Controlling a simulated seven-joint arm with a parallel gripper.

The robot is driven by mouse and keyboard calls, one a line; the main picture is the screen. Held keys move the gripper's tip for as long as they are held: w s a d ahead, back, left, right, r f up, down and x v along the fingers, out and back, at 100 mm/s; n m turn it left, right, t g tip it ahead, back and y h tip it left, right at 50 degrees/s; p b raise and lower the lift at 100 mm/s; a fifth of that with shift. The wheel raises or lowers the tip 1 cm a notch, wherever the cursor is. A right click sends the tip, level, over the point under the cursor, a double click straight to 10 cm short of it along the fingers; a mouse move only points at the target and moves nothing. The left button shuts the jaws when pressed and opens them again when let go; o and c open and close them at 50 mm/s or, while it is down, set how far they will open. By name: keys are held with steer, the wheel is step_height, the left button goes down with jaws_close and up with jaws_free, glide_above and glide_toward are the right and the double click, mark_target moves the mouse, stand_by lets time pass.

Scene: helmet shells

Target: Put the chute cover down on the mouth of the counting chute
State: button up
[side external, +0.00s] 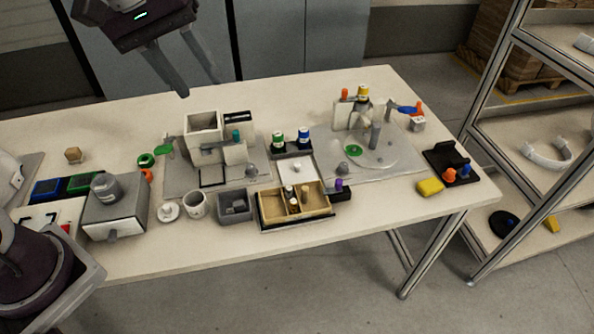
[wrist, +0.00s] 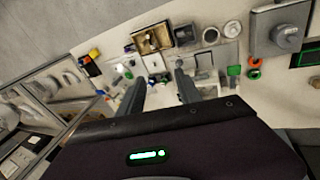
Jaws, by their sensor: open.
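A pale, square, open-topped hopper (side external: 203,128) stands on a grey base plate at centre left in the side view. It looks like the counting chute's mouth, and I see no cover on it. Which part is the chute cover is not certain. A small white disc with a knob (side external: 168,211) lies on the table left of a white cup, and it also shows in the wrist view (wrist: 233,28). My gripper (side external: 199,86) is open and empty, high above and behind the hopper. Its fingers (wrist: 158,76) are spread in the wrist view, partly hiding the stations.
A grey box with a round knob (side external: 114,207), a white cup (side external: 196,206), a grey bin (side external: 237,208) and a wooden tray (side external: 271,208) line the front. A second station with a clear disc (side external: 385,150) is at right. Shelving stands beyond the table's right end.

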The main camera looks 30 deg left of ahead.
steer(key=w+d+f+n+g+h, duration=0.1)
steer(key=w+f+n, duration=0.5)
steer(key=w+f, duration=0.45)
steer(key=n+g+h, duration=0.1)
steer(key=n+g, duration=0.1)
steer(key=n, duration=0.4)
glide_toward(297, 164)
steer(key=f, duration=0.2)
steer(key=x, duration=0.7)
steer(key=shift+d+r, duration=0.1)
steer(key=shift+d, duration=0.25)
jaws_close()
